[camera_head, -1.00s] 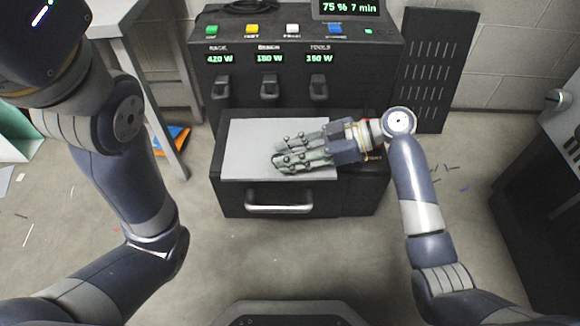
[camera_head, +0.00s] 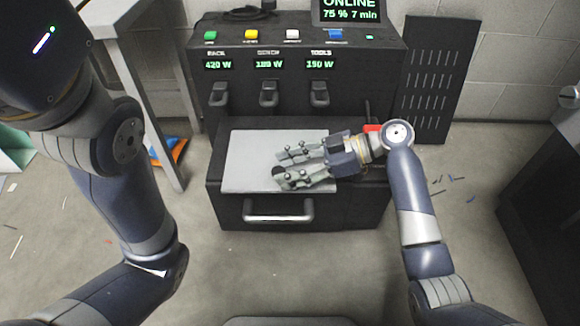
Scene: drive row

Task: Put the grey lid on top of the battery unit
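The grey lid (camera_head: 250,150) is a flat, light grey plate. It lies flat on top of the black battery unit (camera_head: 350,207), a low box with a silver handle (camera_head: 278,217) on its front. The unit's right part is not covered by the lid. My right gripper (camera_head: 276,170) reaches in from the right over the lid's right half. Its fingers are spread apart and nothing shows between them. I cannot tell whether they touch the lid. They hide part of the lid's surface and right edge. My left arm is at the left; its gripper is out of view.
Behind the unit stands a black power panel (camera_head: 293,130) with coloured buttons, switches and a display (camera_head: 348,10) reading "ONLINE 75 % 7 min". A red part (camera_head: 372,128) shows beside my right wrist. A grey table (camera_head: 138,70) stands left, a dark cabinet (camera_head: 545,185) right.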

